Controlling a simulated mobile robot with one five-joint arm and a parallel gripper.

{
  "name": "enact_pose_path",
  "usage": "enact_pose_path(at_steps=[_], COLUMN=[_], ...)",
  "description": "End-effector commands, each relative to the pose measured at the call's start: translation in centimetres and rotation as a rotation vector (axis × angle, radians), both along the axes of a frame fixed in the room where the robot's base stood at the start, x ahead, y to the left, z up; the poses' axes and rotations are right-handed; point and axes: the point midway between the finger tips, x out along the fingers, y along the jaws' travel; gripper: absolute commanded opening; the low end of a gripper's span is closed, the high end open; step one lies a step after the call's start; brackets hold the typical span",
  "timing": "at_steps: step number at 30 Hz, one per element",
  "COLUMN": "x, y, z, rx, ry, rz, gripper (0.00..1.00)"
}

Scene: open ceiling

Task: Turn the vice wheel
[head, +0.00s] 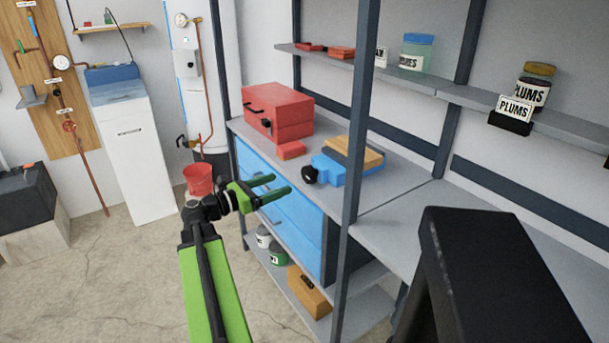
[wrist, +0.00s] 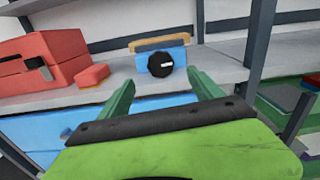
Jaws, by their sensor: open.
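The blue vice (head: 337,170) sits on the grey bench top of the shelving unit, with a tan block (head: 362,153) at its top. Its round black wheel (head: 310,174) faces my gripper. In the wrist view the wheel (wrist: 160,64) shows a short white mark, on the front of the blue vice (wrist: 178,58). My gripper (head: 279,189) is open and empty, in front of the bench and apart from the wheel. In the wrist view its two green fingers (wrist: 166,95) stand either side below the wheel.
A red toolbox (head: 290,112) and a small red block (head: 291,150) sit left of the vice. A dark shelf post (head: 352,150) rises close to the vice's right. Blue drawers (head: 285,215) lie below the bench top. A red bucket (head: 198,180) stands at the left.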

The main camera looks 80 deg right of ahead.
Motion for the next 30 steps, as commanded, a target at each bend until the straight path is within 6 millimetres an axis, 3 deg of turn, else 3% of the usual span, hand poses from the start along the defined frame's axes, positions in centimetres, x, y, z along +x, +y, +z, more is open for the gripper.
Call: enact_pose_path(at_steps=[6, 12, 25, 30], x=[-4.1, -6.8, -7.8, -7.8], y=[-3.9, -6.4, -7.3, -7.3], z=[0.0, 0.0, 0.0, 0.0], rx=[0.000, 0.000, 0.000, 0.000], ry=[-0.001, -0.001, -0.001, -0.001], rz=[-0.003, -0.002, 0.000, -0.001], gripper=[0.75, 0.75, 0.75, 0.53])
